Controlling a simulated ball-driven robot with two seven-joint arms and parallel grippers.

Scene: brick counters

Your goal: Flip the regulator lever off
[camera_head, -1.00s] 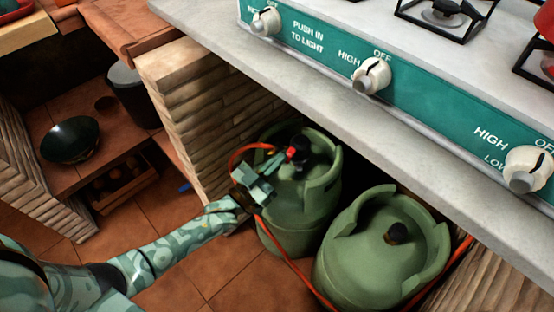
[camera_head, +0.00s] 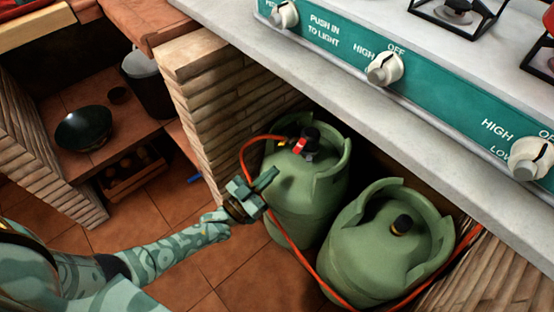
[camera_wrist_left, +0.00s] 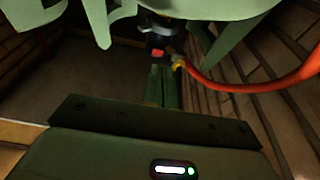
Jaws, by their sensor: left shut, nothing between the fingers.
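The regulator with its red lever (camera_head: 300,147) sits on top of the left green gas cylinder (camera_head: 308,205), under the counter. The red lever also shows small in the left wrist view (camera_wrist_left: 157,53), beside a brass fitting (camera_wrist_left: 178,63) where the orange hose joins. My left gripper (camera_head: 267,180) is in front of the left cylinder, lower and to the left of the regulator, apart from the lever. Its fingers are shut with nothing between them; they also show in the left wrist view (camera_wrist_left: 162,85). My right gripper is not in view.
An orange hose (camera_head: 285,235) runs from the regulator down past the cylinders. A second green cylinder (camera_head: 380,255) stands to the right. The counter edge (camera_head: 370,120) with stove knobs overhangs both. A brick wall (camera_head: 205,110) stands left of the cylinders. Floor tiles are clear at lower left.

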